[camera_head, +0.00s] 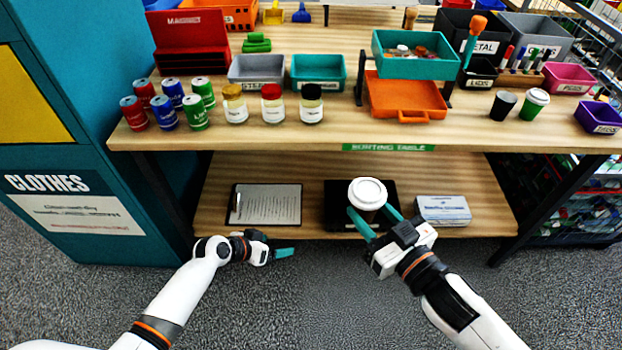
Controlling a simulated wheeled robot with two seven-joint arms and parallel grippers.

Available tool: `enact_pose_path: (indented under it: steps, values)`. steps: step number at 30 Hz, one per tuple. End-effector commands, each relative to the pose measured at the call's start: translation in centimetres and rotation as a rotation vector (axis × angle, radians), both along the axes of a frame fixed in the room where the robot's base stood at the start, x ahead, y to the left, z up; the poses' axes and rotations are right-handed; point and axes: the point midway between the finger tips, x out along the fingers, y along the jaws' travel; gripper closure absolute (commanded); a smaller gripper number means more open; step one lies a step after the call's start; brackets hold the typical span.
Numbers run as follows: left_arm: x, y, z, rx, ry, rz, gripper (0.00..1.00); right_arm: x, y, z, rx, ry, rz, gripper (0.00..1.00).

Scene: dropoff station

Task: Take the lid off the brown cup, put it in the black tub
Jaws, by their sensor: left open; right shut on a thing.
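The brown cup (366,212) wears a white lid (368,192). My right gripper (374,213) is shut on the cup, its teal fingers on either side of the body. The cup is upright in front of the table's lower shelf; its lower part is partly hidden by the gripper. My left gripper (287,253) is open and empty, low and to the left of the cup, apart from it. The small black tub (478,84), whose label seems to read LIDS, stands on the tabletop at the right, behind the black cup.
A black cup (502,106) and a green cup with a white lid (534,104) stand near the tub. Cans and jars (272,104) line the table's left front. A teal tray (415,68) sits above an orange one (405,100). A clipboard (265,205) lies on the lower shelf.

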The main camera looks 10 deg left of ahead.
Motion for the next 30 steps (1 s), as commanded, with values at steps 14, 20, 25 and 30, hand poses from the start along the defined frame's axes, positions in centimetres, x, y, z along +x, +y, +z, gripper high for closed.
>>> enact_pose_path:
  steps: [14,20,25,30]
  values:
    - [0.0,-8.8,26.2,-0.252,-0.418,-0.548,0.16,0.0,0.0,0.0,0.000,0.000,0.000,0.93]
    - [-3.8,-10.8,32.6,-0.300,-0.543,-0.756,0.16,0.0,0.0,0.0,0.000,0.000,0.000,0.93]
    - [-5.6,-11.4,34.6,-0.316,-0.586,-0.837,0.16,0.0,0.0,0.0,0.000,0.000,0.000,0.93]
    - [-5.6,-12.8,34.7,-0.321,-0.593,-0.848,0.16,0.0,0.0,0.0,0.000,0.000,0.000,0.93]
